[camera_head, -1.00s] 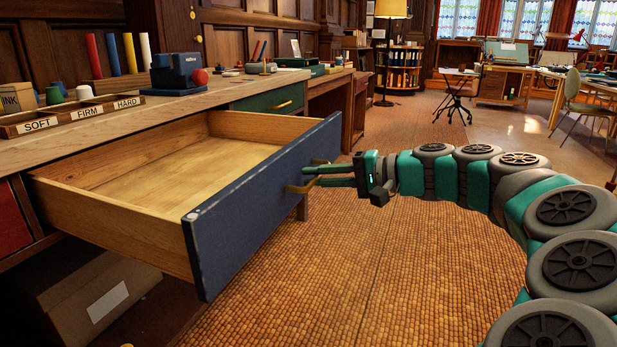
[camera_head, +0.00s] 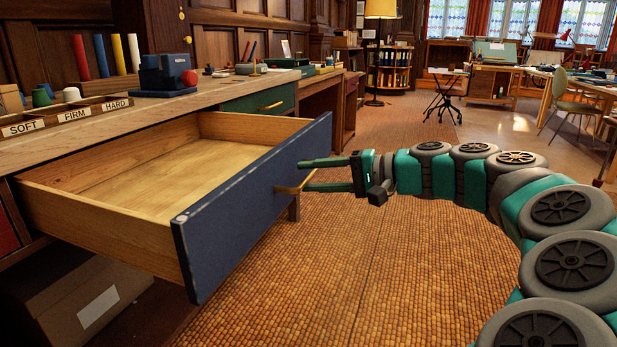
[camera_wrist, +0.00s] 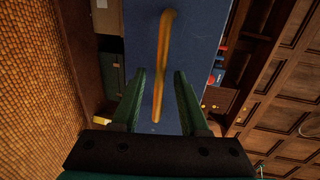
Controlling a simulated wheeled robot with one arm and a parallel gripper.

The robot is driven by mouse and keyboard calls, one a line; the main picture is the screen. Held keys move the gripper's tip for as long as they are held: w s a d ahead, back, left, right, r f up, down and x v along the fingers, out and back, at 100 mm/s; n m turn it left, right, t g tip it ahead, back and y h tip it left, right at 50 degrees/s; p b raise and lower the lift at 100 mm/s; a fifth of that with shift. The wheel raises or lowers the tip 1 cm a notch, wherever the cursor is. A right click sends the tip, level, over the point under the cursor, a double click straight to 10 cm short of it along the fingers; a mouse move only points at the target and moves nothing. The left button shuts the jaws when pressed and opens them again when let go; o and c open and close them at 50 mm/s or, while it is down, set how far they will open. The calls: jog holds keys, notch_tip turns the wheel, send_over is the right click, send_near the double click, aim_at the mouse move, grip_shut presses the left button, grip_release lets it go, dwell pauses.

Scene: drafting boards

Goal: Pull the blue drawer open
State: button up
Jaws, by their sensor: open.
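The blue drawer (camera_head: 250,215) stands pulled well out of the wooden desk in the head view, and its wooden inside is empty. Its brass handle (camera_head: 295,181) is on the blue front, facing my arm. My gripper (camera_head: 305,175) is at the handle with its two green fingers apart, one above and one below it. In the wrist view the blue front (camera_wrist: 193,50) fills the upper middle. The handle (camera_wrist: 163,65) runs down between the open fingers (camera_wrist: 159,78), with gaps at both sides.
The desk top (camera_head: 150,115) carries a labelled tray (camera_head: 72,117), a blue device (camera_head: 166,75) and coloured rolls. A green drawer (camera_head: 262,101) is shut farther along. A cardboard box (camera_head: 85,300) sits under the open drawer. The carpet (camera_head: 380,270) in front is clear.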

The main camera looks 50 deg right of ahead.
jog(key=v, duration=0.6)
jog(key=shift+s, duration=0.3)
